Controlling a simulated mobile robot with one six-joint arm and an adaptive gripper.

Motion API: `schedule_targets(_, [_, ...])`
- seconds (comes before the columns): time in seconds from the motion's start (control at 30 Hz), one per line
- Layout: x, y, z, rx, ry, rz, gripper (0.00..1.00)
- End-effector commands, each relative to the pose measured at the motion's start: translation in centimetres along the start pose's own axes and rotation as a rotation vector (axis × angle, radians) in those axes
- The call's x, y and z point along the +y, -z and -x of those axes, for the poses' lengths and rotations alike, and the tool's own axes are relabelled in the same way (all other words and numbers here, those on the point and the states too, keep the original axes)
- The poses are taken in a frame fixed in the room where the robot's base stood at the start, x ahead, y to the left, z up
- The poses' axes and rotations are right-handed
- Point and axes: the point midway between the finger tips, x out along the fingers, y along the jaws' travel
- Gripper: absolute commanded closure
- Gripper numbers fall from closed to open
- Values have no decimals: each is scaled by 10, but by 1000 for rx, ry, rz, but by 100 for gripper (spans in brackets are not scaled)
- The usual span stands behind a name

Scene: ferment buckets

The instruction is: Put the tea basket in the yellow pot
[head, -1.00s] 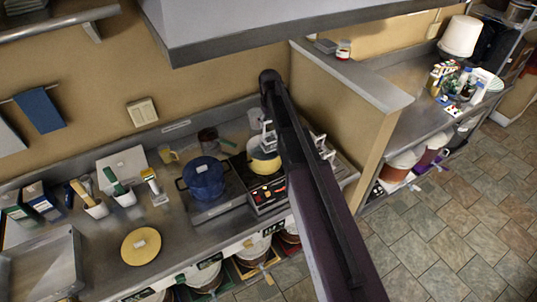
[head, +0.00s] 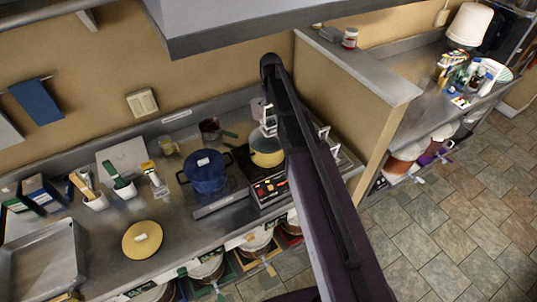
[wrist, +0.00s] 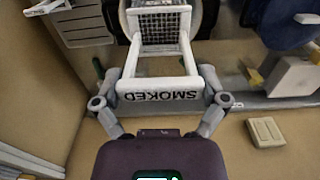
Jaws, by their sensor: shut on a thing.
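The yellow pot (head: 267,158) has a pale inside and stands on the stove in the head view, partly hidden by my arm. My gripper (wrist: 160,98) is shut on the tea basket (wrist: 160,30), a wire-mesh basket with a pale frame, in the wrist view. A pale bar marked "SMOKED" lies between the fingers. A round vessel with a pale rim shows behind the basket. I cannot tell whether the basket is inside it or above it. In the head view my gripper (head: 268,120) is at the pot's back edge, and the basket is mostly hidden.
A yellow disc (head: 142,240) lies on the counter. A partition wall (head: 340,100) rises to the right, and a hood (head: 240,22) hangs above.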

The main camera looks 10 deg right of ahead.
Motion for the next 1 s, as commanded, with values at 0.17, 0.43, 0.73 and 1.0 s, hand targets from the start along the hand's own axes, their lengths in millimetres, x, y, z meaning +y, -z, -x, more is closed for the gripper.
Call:
schedule_targets(0.17, [1,0,0,0,0,-1,69])
schedule_targets(0.43, [2,0,-4,0,0,-2,69])
schedule_targets(0.73, [2,-1,-30,0,0,-2,69])
schedule_targets(1.0, [2,-1,-56,0,0,-3,69])
